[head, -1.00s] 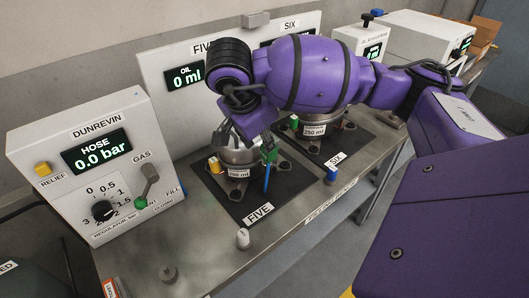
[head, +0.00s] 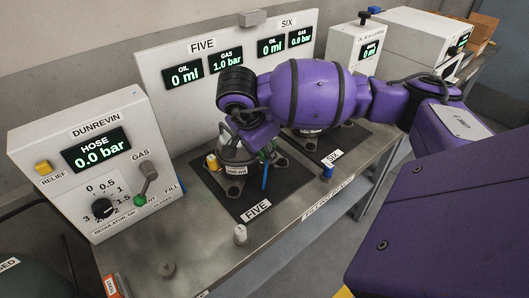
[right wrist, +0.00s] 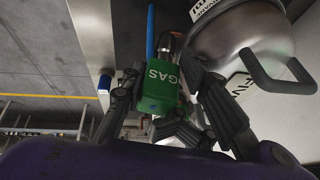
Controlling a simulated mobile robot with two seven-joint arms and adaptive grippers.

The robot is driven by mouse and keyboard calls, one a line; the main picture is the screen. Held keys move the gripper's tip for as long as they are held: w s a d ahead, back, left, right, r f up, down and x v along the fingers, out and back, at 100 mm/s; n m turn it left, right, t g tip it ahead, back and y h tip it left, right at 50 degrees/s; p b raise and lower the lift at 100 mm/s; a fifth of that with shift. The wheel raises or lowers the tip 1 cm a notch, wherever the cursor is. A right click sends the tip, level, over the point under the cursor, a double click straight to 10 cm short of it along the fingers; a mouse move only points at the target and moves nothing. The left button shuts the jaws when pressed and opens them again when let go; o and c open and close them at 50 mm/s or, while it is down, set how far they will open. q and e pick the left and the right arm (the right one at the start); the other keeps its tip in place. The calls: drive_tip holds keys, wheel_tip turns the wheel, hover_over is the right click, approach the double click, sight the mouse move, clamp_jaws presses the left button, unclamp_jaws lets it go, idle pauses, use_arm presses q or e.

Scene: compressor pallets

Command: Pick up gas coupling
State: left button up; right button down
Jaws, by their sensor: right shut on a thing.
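The gas coupling (right wrist: 163,88) is a green block marked GAS with a metal stem at its far end, seen in the right wrist view. My right gripper (right wrist: 165,122) is shut on it, with dark fingers on both sides. In the head view my right gripper (head: 245,148) is low over the silver compressor (head: 236,168) on the FIVE mat, and its wrist hides much of the coupling. The compressor also shows close beside the coupling in the right wrist view (right wrist: 235,40). I cannot tell whether the coupling's stem touches it. My left gripper is out of view.
A blue hose or rod (head: 264,177) stands beside the compressor. The Dunrevin panel (head: 92,168) with a gas lever stands at left, and the gauge board (head: 160,70) behind. A small white cylinder (head: 240,234) stands on the bench front. My arm covers much of station SIX.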

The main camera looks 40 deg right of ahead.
drive_tip(key=shift+w+r, duration=0.1)
drive_tip(key=shift+r, duration=0.05)
drive_tip(key=shift+r, duration=0.5)
wheel_tip(320, 180, up, 2)
drive_tip(key=shift+w+r, duration=0.1)
drive_tip(key=shift+r, duration=0.1)
drive_tip(key=s+a+r+p, duration=0.1)
drive_tip(key=s+a+r, duration=0.8)
drive_tip(key=s+a, duration=0.1)
drive_tip(key=shift+r+p, duration=0.25)
drive_tip(key=shift+p, duration=0.05)
